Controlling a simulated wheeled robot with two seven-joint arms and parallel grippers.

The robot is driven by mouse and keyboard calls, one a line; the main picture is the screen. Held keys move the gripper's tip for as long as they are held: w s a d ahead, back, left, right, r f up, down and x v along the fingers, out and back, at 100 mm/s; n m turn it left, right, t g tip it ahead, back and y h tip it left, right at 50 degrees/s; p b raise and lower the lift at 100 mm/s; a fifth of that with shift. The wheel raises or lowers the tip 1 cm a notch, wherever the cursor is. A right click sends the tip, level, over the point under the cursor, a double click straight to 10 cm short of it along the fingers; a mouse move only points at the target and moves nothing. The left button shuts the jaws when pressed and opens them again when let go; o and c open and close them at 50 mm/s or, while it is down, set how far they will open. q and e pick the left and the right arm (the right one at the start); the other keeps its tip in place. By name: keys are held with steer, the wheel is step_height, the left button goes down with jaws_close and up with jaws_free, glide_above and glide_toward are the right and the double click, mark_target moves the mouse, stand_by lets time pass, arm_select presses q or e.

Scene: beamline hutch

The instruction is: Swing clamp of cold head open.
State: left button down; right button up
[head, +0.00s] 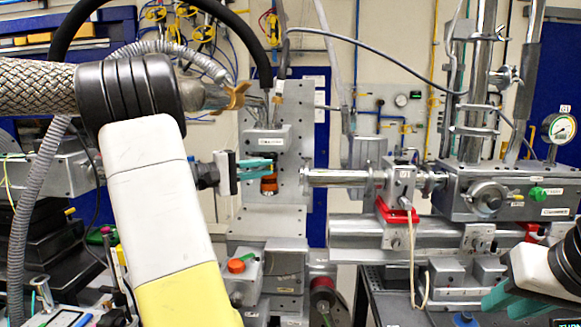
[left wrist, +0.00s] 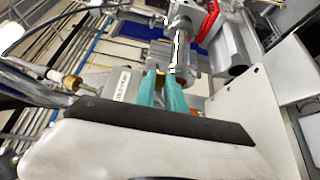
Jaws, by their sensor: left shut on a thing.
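The cold head (head: 264,138) is a grey labelled block on an upright grey plate, with a dark hose running into its top. Below it is the clamp (head: 269,185), a small orange and dark part. My left gripper (head: 262,167) reaches it from the left, with its teal fingers level across the clamp. My right gripper (head: 497,299) is at the lower right, partly cut off.
A metal beam pipe (head: 335,178) runs right from beside the clamp to a valve stand with a red base (head: 397,212). A grey chamber (head: 510,193) with a gauge (head: 559,128) stands at the right. An orange knob (head: 236,266) sits below. My left arm covers the left foreground.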

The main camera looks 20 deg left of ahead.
arm_select(q)
steer(key=shift+s+a+m+g+h, duration=0.35)
steer(key=shift+a+m+g+h, duration=0.15)
steer(key=shift+h, duration=0.1)
steer(key=c, duration=1.4)
jaws_free()
steer(key=v, duration=0.7)
steer(key=shift+s+a, duration=0.25)
steer(key=shift+a, duration=0.05)
steer(key=shift+s+d+f, duration=0.1)
